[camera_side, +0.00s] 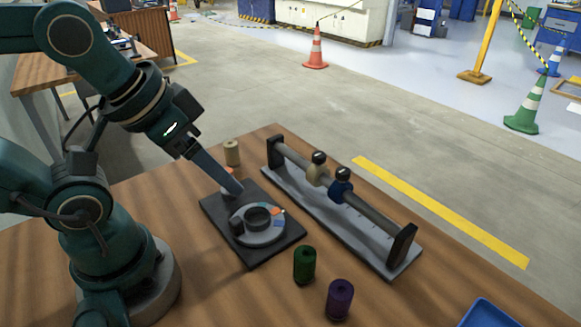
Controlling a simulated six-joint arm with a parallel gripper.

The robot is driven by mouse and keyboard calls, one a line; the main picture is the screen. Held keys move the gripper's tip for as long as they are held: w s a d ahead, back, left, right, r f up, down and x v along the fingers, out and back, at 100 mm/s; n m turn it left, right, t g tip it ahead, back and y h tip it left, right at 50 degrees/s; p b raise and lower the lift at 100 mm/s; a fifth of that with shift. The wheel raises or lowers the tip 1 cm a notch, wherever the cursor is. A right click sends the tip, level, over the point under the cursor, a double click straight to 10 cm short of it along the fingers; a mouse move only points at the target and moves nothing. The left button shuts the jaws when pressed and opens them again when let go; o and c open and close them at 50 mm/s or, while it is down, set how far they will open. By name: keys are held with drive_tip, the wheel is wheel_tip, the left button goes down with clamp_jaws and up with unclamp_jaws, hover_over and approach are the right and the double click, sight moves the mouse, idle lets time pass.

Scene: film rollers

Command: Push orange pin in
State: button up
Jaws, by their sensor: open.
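A dark square base plate (274,252) lies on the wooden table and carries a grey round ring (262,236) with a dark round centre. A small orange spot (284,211) with blue beside it shows at the ring's right rim. It is too small to tell whether this is the orange pin or how deep it sits. Another small pale and orange piece (227,171) is partly hidden behind my gripper. My gripper (237,188) is open and points down to the right, with its tips over the plate just behind the ring. Contact cannot be told.
A grey rail stand (340,238) with a rod bearing a beige and a blue roller stands to the right. A tan spool (231,152) is behind; green (304,265) and purple (340,299) spools stand in front. A blue tray (488,314) sits bottom right.

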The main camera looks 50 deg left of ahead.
drive_tip(key=w+a+f+n+g, duration=0.1)
drive_tip(key=w+a+n+g, duration=0.1)
drive_tip(key=a+n, duration=0.1)
drive_tip(key=w+a+f+n+g, duration=0.1)
drive_tip(key=w+a+f+n, duration=0.1)
drive_tip(key=a, duration=0.3)
drive_tip(key=w+a+f+n+g, duration=0.2)
drive_tip(key=a+n, duration=0.1)
drive_tip(key=a, duration=0.1)
drive_tip(key=shift+w+a+n+g, duration=0.2)
drive_tip(key=shift+w+n+g, duration=0.1)
drive_tip(key=shift+w, duration=0.05)
drive_tip(key=shift+a+f, duration=0.1)
drive_tip(key=shift+f, duration=2.5)
clamp_jaws()
